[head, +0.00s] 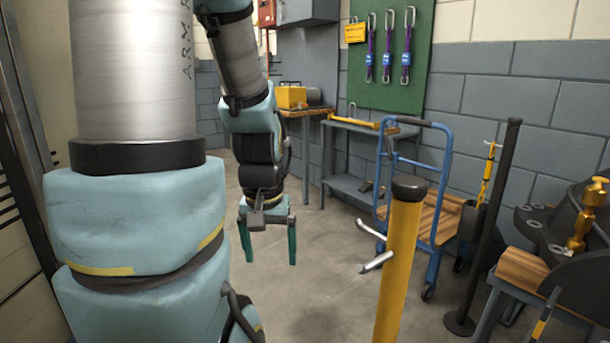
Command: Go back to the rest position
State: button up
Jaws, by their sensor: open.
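My gripper (268,243) hangs pointing down over the bare concrete floor, left of the middle of the head view. Its two green fingers are spread apart with nothing between them. My arm in its light blue covers fills the left side of the view and hides part of the room behind it. The gripper touches nothing that I can see.
A yellow post (400,265) with two metal pegs stands right of my gripper. Behind it are a blue trolley (447,165), a black pole (495,215) and a grey bench (352,190). A wooden-topped table (520,267) is at the right. Floor (300,300) below my gripper is clear.

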notch_tip(320, 180, up, 14)
jog(key=p, duration=1.2)
jog(key=shift+p, duration=0.35)
